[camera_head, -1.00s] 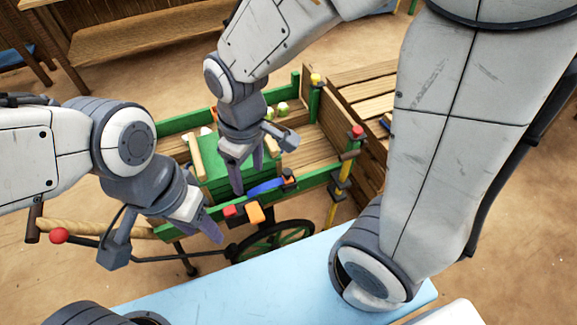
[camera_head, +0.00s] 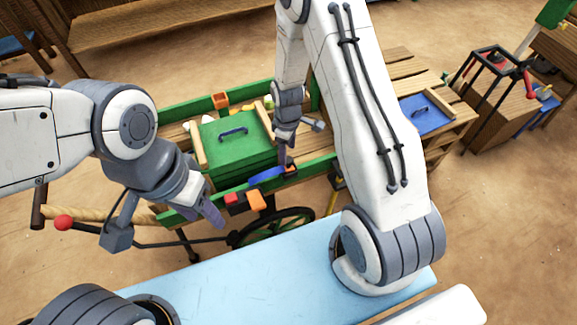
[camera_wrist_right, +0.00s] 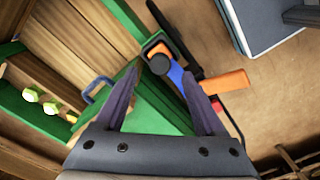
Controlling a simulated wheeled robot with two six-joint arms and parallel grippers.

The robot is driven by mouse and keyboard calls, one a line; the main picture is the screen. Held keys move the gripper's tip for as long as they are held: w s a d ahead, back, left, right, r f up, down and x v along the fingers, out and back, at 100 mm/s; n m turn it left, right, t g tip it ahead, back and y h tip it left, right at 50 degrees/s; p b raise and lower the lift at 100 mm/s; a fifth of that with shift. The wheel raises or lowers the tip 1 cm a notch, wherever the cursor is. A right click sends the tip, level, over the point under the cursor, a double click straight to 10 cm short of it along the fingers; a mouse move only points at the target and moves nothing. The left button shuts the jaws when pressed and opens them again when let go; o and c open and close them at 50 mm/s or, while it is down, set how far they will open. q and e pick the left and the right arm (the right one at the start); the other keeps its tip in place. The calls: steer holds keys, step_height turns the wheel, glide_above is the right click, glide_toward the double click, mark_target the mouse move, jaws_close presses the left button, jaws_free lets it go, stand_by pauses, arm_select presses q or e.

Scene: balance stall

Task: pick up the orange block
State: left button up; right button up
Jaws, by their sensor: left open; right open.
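An orange block (camera_head: 256,200) is at the near side of the green cart, right of a red block (camera_head: 233,198). In the right wrist view the orange block (camera_wrist_right: 226,82) lies beyond the right fingertip, not between the fingers. My right gripper (camera_head: 286,158) is open above the cart's near rail, right of the green box; its two fingers also show in the wrist view (camera_wrist_right: 158,92). My left gripper (camera_head: 208,212) hangs left of the red block, apart from the orange block; the gap between its fingers is hard to see.
A green box (camera_head: 225,152) with a blue handle stands in the cart. Another orange piece (camera_head: 220,100) is on the far rail. A pale blue surface (camera_head: 235,265) lies in front.

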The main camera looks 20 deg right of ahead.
mark_target(288, 159)
step_height(288, 159, down, 5)
steer(key=shift+s+d+f+p, duration=0.1)
steer(key=shift+p, duration=0.35)
jaws_close()
